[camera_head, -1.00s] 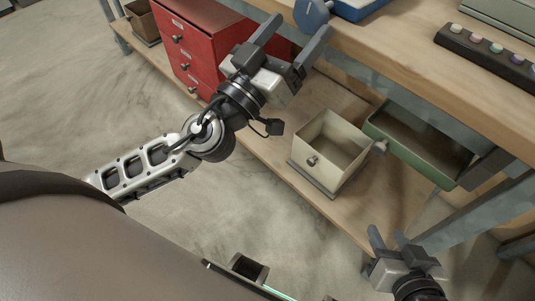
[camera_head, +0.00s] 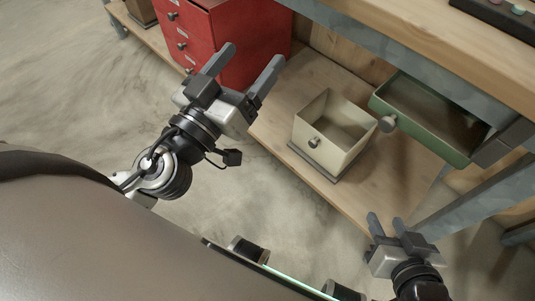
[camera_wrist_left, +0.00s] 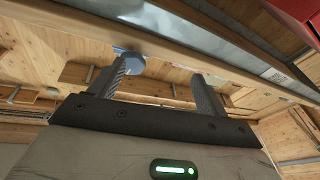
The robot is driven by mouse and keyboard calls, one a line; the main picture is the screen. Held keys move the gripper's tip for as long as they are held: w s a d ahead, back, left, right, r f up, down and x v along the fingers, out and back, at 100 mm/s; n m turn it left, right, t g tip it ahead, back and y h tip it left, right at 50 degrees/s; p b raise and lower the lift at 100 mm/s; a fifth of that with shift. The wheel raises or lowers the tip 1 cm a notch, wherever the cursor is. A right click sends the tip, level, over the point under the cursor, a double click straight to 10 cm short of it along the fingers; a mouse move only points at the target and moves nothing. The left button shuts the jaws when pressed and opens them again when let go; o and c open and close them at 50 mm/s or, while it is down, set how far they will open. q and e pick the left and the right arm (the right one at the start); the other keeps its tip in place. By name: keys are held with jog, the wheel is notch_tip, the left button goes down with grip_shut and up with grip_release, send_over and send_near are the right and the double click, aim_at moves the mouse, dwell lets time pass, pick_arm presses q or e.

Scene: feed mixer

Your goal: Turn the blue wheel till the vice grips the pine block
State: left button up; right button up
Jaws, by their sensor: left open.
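The blue wheel (camera_wrist_left: 132,64) shows in the left wrist view as a round blue disc at the bench edge, partly behind a finger of my left gripper (camera_wrist_left: 163,78). It is out of the head view now. In the head view my left gripper (camera_head: 255,58) is open and empty, in front of the red drawer unit and below the bench top. I cannot make out the vice jaws or the pine block in either view now. My right gripper (camera_head: 387,222) is low at the right, its fingers apart and nothing between them.
The bench top (camera_head: 470,45) crosses the upper right. Below it are an open green drawer (camera_head: 425,125), a cream bin (camera_head: 325,155) on the lower shelf (camera_head: 385,195), and the red drawer unit (camera_head: 245,40). Open floor (camera_head: 75,85) lies at the left.

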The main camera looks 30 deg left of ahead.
pick_arm(q)
jog(key=s+d+f+m+g, duration=0.1)
jog(key=f+g, duration=0.3)
jog(key=f, duration=0.6)
jog(key=s+d+f+m+g, duration=0.1)
jog(key=d+f+g, duration=0.2)
jog(key=f, duration=0.7)
jog(key=shift+d+g, duration=0.4)
jog(key=shift+g, duration=0.6)
jog(key=shift+s, duration=0.1)
